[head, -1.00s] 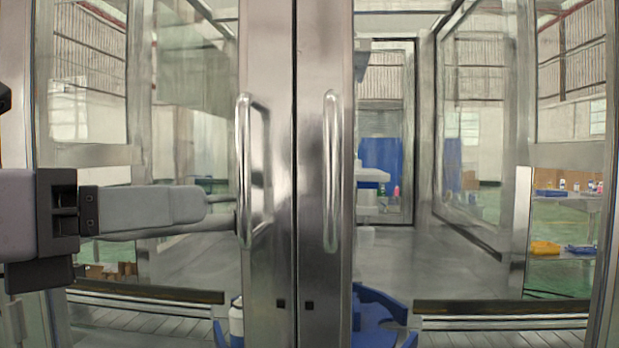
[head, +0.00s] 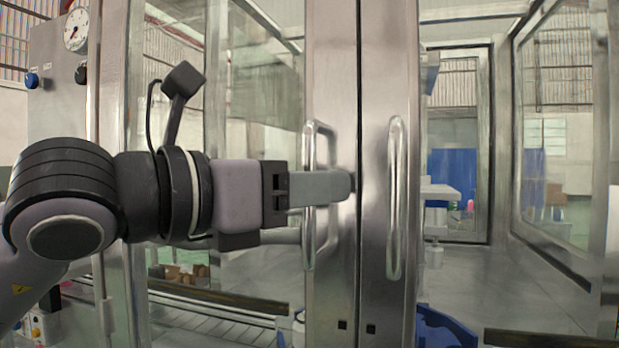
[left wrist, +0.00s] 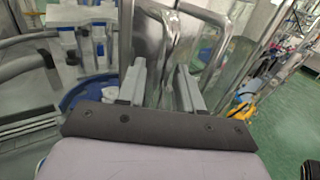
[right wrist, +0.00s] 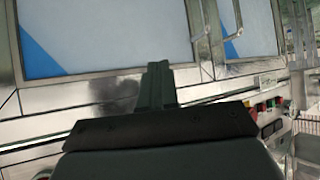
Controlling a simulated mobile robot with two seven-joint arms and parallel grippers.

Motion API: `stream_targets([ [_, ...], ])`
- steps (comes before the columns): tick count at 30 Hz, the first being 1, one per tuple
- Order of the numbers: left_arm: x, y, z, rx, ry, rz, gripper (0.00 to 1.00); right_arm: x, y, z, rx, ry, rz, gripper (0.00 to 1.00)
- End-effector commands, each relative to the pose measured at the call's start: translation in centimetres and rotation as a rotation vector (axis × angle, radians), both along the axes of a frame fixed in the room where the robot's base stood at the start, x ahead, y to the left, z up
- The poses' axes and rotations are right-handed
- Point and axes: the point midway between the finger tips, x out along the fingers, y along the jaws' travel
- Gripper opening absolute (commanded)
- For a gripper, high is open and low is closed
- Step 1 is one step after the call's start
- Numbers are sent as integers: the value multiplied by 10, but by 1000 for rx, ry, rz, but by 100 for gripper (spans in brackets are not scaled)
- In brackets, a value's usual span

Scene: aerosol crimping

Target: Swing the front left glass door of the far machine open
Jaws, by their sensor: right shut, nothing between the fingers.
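The front left glass door has a steel frame (head: 331,90) with an upright tubular handle (head: 310,255). It stands shut, its frame meeting that of the right door (head: 388,70), which has its own handle (head: 396,200). My left gripper (head: 350,186) reaches in from the left. Its near finger crosses in front of the left handle at mid height. In the left wrist view its fingers (left wrist: 160,72) are spread apart, with a handle bar showing between them; contact cannot be told. My right gripper (right wrist: 157,68) is shut and empty, facing steel panels away from these handles.
A pressure gauge (head: 76,29) and a blue knob (head: 32,80) sit on a panel at the left. Blue parts (head: 445,328) show low behind the right door.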

Motion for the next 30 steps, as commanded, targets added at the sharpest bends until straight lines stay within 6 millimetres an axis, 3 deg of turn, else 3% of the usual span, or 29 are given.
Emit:
stream_targets([
  [6,0,0,0,-1,1,0,35,0,0,0,-1,0,-1,0],
  [9,0,0,0,-1,1,0,3,0,0,0,-1,0,-1,0],
  [10,0,0,0,-1,1,0,0,0,0,0,-1,0,-1,0],
  [20,-5,3,-1,0,2,-15,0,0,0,-3,0,1,-1,0],
  [30,-46,27,-3,-1,2,-142,0,0,2,-13,6,9,-1,0],
])
